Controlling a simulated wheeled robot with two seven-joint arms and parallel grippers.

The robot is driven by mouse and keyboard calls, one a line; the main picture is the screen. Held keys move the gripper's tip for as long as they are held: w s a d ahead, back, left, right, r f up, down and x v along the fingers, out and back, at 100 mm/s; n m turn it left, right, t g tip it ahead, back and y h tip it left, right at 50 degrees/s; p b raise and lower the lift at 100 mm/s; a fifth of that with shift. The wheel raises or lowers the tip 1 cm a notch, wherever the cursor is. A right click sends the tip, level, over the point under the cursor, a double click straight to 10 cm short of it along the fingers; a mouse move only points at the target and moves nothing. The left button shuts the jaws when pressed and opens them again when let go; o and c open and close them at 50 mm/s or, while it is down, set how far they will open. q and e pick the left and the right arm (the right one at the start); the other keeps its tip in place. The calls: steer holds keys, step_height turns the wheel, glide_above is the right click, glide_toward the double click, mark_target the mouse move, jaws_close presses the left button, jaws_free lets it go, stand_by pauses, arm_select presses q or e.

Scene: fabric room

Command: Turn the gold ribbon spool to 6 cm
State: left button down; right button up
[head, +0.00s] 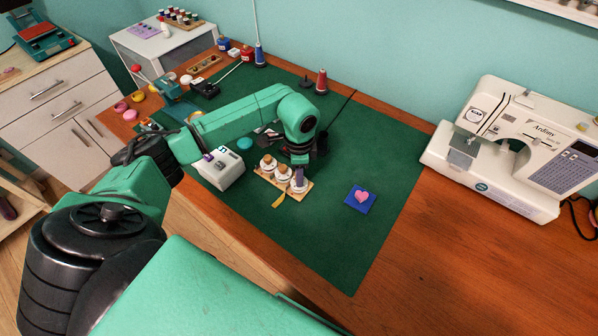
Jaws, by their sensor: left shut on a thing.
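Three white spools with wooden tops stand in a row on a small wooden board (259,173) on the green mat. The rightmost one appears to be the gold ribbon spool (299,187); a short gold ribbon strip (278,202) lies on the mat at its lower left. My left gripper (299,172) points down from above and is shut on the top of this spool. The fingers and arm hide the spool's top, and any length marks are too small to read. My right gripper is not in view.
A white box-shaped device (219,170) stands just left of the spools. A blue patch with a pink heart (361,198) lies to the right. A sewing machine (515,145) stands far right. Thread cones (321,82) stand behind. The mat's front right is clear.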

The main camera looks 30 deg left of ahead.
arm_select(q)
steer(key=shift+w+r+n, duration=0.15)
steer(key=shift+w+n, duration=0.05)
steer(key=shift+n, duration=0.2)
steer(key=c, duration=0.7)
jaws_free()
steer(key=shift+c, duration=0.2)
steer(key=shift+o, duration=0.6)
steer(key=shift+s, duration=0.15)
step_height(320, 180, up, 14)
steer(key=b, duration=0.1)
steer(key=shift+r+b, duration=0.25)
steer(key=shift+b, duration=0.05)
